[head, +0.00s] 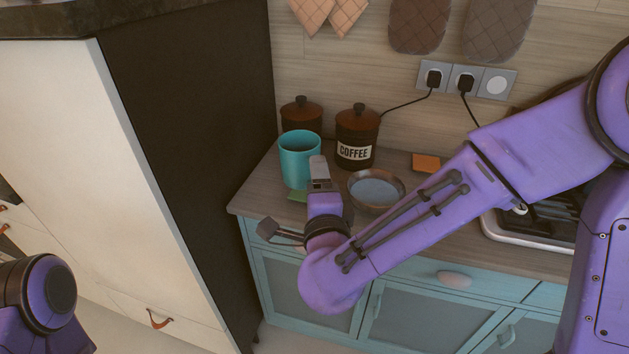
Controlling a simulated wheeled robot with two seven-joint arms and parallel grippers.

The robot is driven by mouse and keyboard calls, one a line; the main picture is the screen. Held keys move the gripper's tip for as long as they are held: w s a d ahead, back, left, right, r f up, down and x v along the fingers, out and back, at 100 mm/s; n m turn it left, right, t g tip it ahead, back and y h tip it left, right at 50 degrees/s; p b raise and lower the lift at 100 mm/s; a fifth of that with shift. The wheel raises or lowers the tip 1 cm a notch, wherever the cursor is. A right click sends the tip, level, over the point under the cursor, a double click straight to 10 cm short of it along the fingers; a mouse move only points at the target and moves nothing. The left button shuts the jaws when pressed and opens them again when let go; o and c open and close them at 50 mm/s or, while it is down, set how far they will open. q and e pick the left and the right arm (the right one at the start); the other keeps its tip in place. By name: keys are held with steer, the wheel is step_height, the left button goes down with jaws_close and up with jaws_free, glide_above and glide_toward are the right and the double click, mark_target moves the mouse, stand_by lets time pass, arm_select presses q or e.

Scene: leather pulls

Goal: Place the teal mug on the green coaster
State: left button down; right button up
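The teal mug (296,165) is upright at the left end of the counter, in front of the canisters. A small part of the green coaster (297,196) shows just below the mug in the picture; my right gripper and wrist cover the rest. I cannot tell whether the mug touches the coaster or is above or behind it. My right gripper (318,163) is at the mug's right side, overlapping it in the picture. Its fingers are seen nearly end on, so its grip is unclear. My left gripper is out of view; only part of that arm shows at lower left.
A coffee canister (356,138) and another dark canister (301,114) stand behind the mug. A bowl (376,190) is right of my gripper. An orange block (426,163) lies farther right. A tall dark cabinet side (190,130) bounds the counter's left.

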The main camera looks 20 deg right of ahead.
steer(key=w+d+f, duration=0.1)
steer(key=w+f, duration=0.2)
steer(key=f, duration=0.1)
steer(key=w+d+f+p, duration=0.1)
steer(key=w+f, duration=0.2)
steer(key=w+d+f+p, duration=0.1)
steer(key=w+d+f, duration=0.1)
steer(key=w+f, duration=0.1)
steer(key=shift+w+d+f, duration=0.1)
steer(key=shift+w+f, duration=0.15)
steer(key=shift+f, duration=0.65)
steer(key=shift+s+f+b, duration=0.1)
steer(key=shift+f+b, duration=0.05)
steer(key=shift+b, duration=0.15)
steer(key=o, duration=1.4)
